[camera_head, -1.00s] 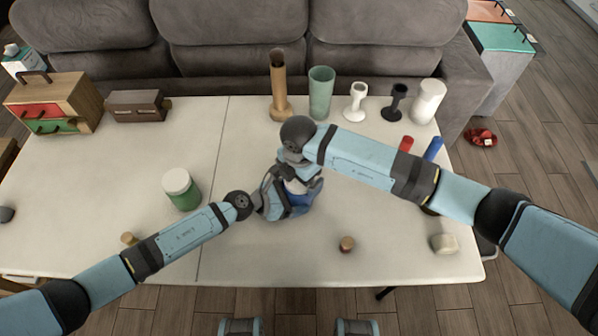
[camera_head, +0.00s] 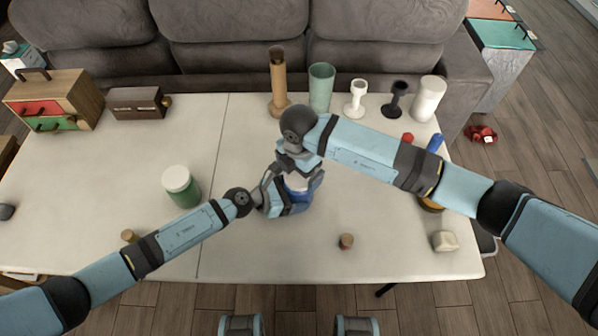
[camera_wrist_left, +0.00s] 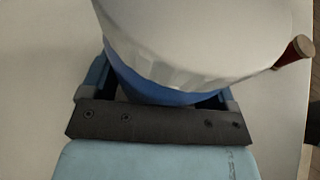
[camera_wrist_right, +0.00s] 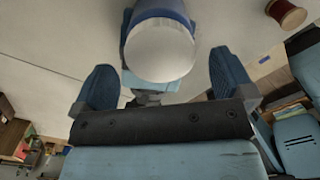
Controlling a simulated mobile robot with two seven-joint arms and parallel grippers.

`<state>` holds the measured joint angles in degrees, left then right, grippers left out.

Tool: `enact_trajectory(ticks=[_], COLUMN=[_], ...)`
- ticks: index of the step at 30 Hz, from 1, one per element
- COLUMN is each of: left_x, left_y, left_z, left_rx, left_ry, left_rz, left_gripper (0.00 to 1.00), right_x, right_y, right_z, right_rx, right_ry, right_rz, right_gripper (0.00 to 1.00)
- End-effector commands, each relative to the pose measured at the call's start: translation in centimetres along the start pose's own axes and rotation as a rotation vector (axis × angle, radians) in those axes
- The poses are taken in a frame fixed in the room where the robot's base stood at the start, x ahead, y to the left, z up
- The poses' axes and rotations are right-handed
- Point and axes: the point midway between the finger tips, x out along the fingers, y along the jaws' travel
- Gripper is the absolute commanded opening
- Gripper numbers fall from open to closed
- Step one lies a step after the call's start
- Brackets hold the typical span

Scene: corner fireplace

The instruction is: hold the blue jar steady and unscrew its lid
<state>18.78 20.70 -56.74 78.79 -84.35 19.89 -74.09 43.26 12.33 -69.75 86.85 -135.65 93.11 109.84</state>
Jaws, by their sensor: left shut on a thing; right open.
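The blue jar (camera_head: 299,195) stands at the middle of the table, partly hidden by my grippers. Its white lid (camera_head: 296,183) is on top. My left gripper (camera_head: 287,198) is shut on the jar's body from the left. In the left wrist view, the blue body (camera_wrist_left: 150,88) sits between the fingers, with the wide white lid (camera_wrist_left: 200,40) above. My right gripper (camera_head: 300,172) is open over the jar, pointing down. In the right wrist view, the lid (camera_wrist_right: 160,52) lies between and a little beyond its spread fingers, with visible gaps on both sides.
A green jar with a white lid (camera_head: 181,186) stands left of my left gripper. A small brown cylinder (camera_head: 346,241) and a pale block (camera_head: 445,241) lie near the front edge. Vases and holders, including a green cup (camera_head: 320,88), line the back. The front middle is mostly clear.

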Motion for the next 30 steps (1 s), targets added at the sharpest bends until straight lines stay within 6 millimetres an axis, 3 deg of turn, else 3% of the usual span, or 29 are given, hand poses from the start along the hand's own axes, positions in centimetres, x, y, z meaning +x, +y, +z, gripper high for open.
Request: enact_trajectory(ticks=[14,17,30], left_x=[0.0,0.0,0.0], left_y=[0.0,0.0,0.0], left_z=[0.0,0.0,0.0], left_rx=[0.000,0.000,0.000], left_ry=[0.000,0.000,0.000], left_rz=[0.000,0.000,0.000], left_gripper=[0.15,0.15,0.15], right_x=[-5.8,-5.2,1.0], right_y=[0.1,0.0,0.0], right_z=[0.0,-0.1,-0.1], right_rx=[-0.002,-0.001,0.000], right_ry=[-0.002,0.000,0.000], right_rz=[0.003,-0.001,0.000], right_gripper=[1.00,1.00,1.00])
